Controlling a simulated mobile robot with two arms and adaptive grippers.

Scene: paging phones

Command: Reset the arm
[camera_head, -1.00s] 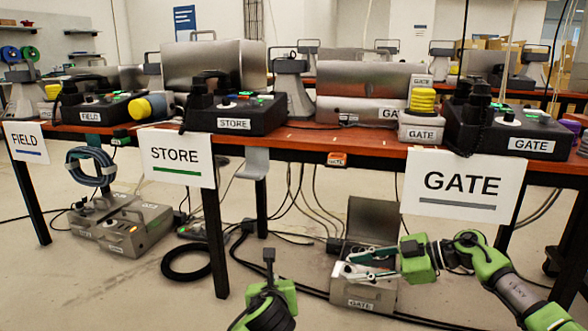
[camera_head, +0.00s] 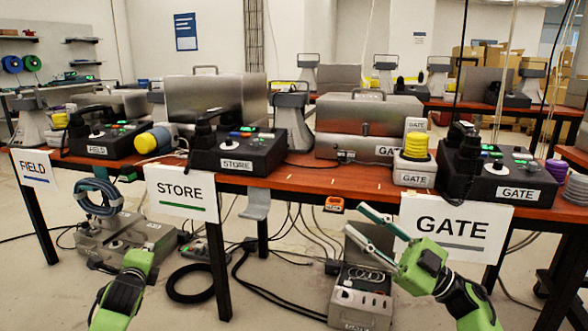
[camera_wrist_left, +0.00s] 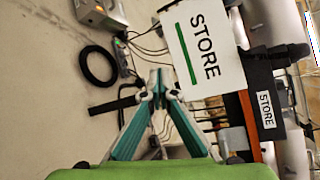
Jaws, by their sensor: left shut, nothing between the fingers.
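My left gripper (camera_wrist_left: 157,76) shows in the left wrist view with its two teal fingers meeting at the tips and nothing between them. In the head view only the green body of my left arm (camera_head: 125,285) shows clearly, in front of the table at lower left; its fingertips are hard to make out. My right gripper (camera_head: 353,218) is in the head view, in front of the table and left of the GATE sign (camera_head: 450,233). Its teal fingers are spread apart and I see nothing held.
The wooden table (camera_head: 310,178) carries several black phone units, including the STORE phone (camera_head: 238,152) and GATE phone (camera_head: 500,178). A STORE sign (camera_head: 182,193) hangs from the front edge. A metal case (camera_head: 360,305), cables and a black ring (camera_head: 190,284) are on the floor.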

